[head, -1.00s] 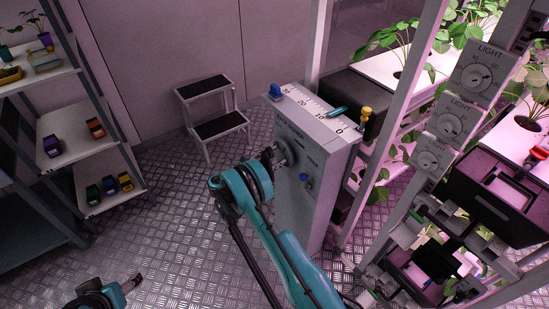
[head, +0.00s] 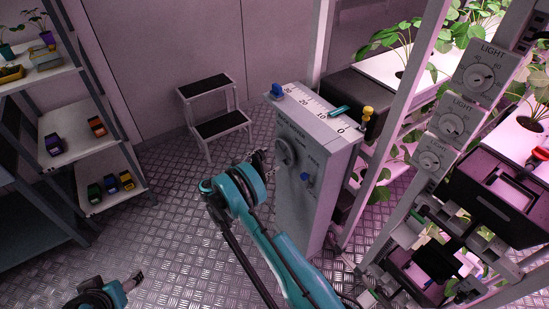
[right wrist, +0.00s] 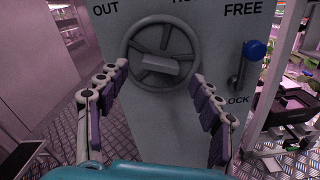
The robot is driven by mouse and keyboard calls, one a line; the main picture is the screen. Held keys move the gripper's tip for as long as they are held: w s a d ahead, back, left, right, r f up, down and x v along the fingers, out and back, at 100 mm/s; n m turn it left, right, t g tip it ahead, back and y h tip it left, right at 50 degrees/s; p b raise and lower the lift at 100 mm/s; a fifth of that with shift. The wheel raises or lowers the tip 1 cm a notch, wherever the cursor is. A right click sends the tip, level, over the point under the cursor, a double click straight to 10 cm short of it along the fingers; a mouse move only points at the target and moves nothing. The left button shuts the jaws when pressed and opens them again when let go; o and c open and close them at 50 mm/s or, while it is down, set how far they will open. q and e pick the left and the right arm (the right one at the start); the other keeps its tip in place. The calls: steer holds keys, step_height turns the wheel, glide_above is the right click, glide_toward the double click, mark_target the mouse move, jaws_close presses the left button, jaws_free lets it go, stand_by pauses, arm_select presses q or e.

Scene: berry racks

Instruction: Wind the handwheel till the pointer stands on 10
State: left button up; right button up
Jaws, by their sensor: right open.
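The grey handwheel (head: 286,152) is on the front of a grey cabinet (head: 310,205); the right wrist view shows its spokes and block-like hub (right wrist: 153,63). My right gripper (head: 258,161) is open and empty, facing the wheel a little way off. A scale (head: 314,106) marked 30, 20, 10 and 0 runs along the cabinet top. A blue block (head: 277,90) is at its 30 end and a teal piece (head: 338,111) lies near 10; I cannot tell which is the pointer. A blue-knobbed lever (right wrist: 254,50) points up towards FREE. My left gripper (head: 134,282) is low at left, its opening unclear.
A rack with LIGHT dials (head: 482,77) and plants is close on the right. A step stool (head: 220,125) stands behind left, and shelves (head: 108,192) are at far left. The floor between is clear.

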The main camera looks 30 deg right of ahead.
steer(key=a, duration=0.8)
steer(key=shift+s, duration=0.3)
steer(key=c, duration=0.4)
steer(key=shift+m, duration=0.3)
steer(key=c, duration=0.4)
steer(key=m+p, duration=0.2)
steer(key=m, duration=1.5)
glide_toward(283, 153)
steer(key=shift+w+d+f+b, duration=0.1)
steer(key=shift+w+d+b, duration=0.2)
steer(key=shift+d, duration=0.85)
steer(key=shift+w+d+f+b, duration=0.1)
steer(key=shift+d+b, duration=0.25)
steer(key=shift+d, duration=0.75)
steer(key=shift+w+d+f+b, duration=0.15)
steer(key=shift+d+b, duration=0.2)
steer(key=shift+d, duration=0.8)
